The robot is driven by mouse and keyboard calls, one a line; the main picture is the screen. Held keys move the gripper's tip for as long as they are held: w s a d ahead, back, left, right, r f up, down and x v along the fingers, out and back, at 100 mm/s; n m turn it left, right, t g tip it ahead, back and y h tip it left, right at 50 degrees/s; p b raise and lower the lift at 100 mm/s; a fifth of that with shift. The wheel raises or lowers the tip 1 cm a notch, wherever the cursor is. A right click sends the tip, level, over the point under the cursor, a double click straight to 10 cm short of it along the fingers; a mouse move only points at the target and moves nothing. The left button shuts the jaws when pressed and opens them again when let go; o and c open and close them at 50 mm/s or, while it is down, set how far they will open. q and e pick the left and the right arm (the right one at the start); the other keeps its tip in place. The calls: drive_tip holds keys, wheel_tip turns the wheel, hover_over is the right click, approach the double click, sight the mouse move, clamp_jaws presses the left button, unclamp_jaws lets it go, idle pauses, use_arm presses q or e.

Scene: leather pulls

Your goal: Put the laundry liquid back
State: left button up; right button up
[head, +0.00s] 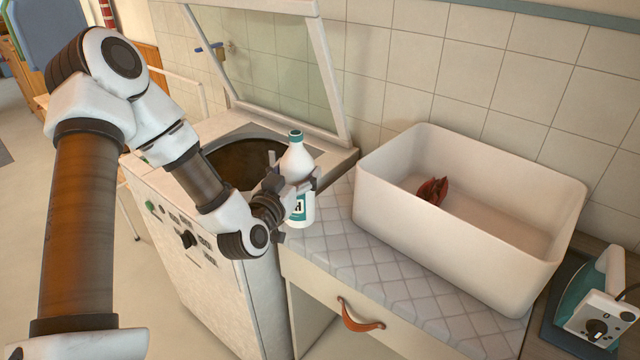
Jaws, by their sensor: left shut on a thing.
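The laundry liquid is a white bottle (298,160) with a teal cap and a teal-and-white label. It stands about upright at the left end of the patterned counter (345,240), beside the washing machine. My left gripper (292,185) is shut around its middle, and the fingers hide part of its body. I cannot tell whether the bottle's base touches the counter. My right gripper is not in view.
The top-loading washing machine (190,245) has its glass lid (270,65) up. A white basin (460,245) holding a dark red item (432,190) fills the counter's right part. An iron (598,300) stands at far right. A drawer below has a leather pull (358,318).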

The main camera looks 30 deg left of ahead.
use_arm(q)
drive_tip(key=w+f+p, duration=0.1)
drive_tip(key=w+f, duration=0.3)
drive_tip(key=w, duration=0.3)
drive_tip(key=shift+w+d+f, duration=0.15)
drive_tip(key=shift+d+f, duration=0.05)
drive_tip(key=shift+d, duration=0.2)
drive_tip(key=o, duration=1.8)
drive_tip(key=shift+c, duration=0.2)
